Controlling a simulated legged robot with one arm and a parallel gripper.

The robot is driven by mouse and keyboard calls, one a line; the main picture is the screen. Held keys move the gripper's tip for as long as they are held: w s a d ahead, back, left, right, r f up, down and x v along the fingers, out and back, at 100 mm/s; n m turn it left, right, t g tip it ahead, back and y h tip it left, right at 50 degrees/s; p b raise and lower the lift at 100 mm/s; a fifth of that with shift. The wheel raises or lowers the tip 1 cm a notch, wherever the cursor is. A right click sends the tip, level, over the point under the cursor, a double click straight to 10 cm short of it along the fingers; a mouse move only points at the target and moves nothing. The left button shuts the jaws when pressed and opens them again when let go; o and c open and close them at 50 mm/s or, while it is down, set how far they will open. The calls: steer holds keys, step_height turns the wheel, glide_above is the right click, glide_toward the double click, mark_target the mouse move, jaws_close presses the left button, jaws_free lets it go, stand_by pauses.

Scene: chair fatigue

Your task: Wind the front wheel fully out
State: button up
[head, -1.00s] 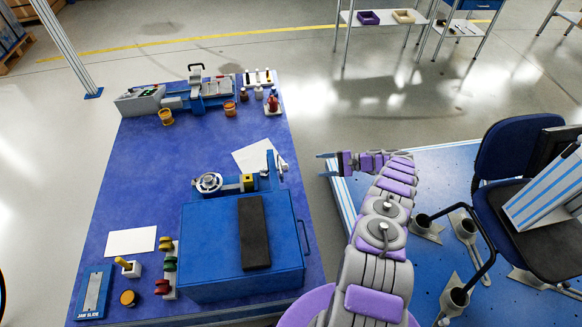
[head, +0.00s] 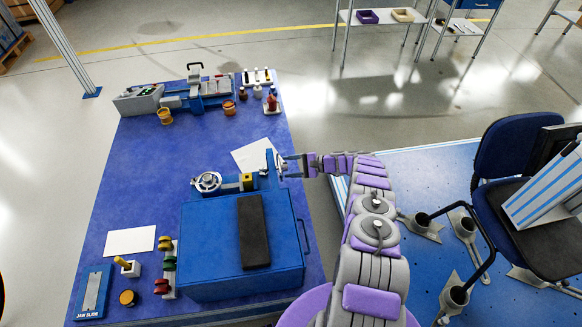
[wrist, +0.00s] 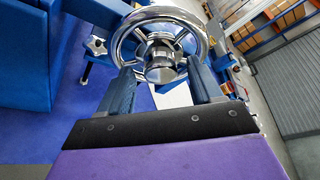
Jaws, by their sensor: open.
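A chrome handwheel (wrist: 203,33) with spokes and a round hub (wrist: 160,68) fills the top middle of the wrist view. In the head view this wheel (head: 277,161) shows nearly edge-on, at the right end of the blue lathe-like machine (head: 225,184). My gripper (head: 284,166) is open, just right of the wheel and pointing left at it. In the wrist view its two blue fingers (wrist: 160,72) reach toward the hub, one on each side; I cannot tell whether they touch. A second silver handwheel (head: 208,182) faces up on the machine's left part.
A blue box (head: 215,270) with a dark pad (head: 254,232) stands in front of the machine. White paper (head: 251,154) lies behind the wheel. A star knob (wrist: 96,45) is left of it. A blue chair (head: 510,155) stands on the right platform.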

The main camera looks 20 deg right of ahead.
steer(key=shift+c, duration=0.3)
steer(key=c, duration=1)
steer(key=shift+s+f+n+t+y+b, duration=0.1)
steer(key=shift+f+n+t+y+b, duration=0.15)
steer(key=shift+n+t+b, duration=0.6)
steer(key=shift+s+f+n+t+y+b, duration=0.15)
steer(key=shift+n+t+y+b, duration=0.1)
steer(key=shift+n, duration=1.2)
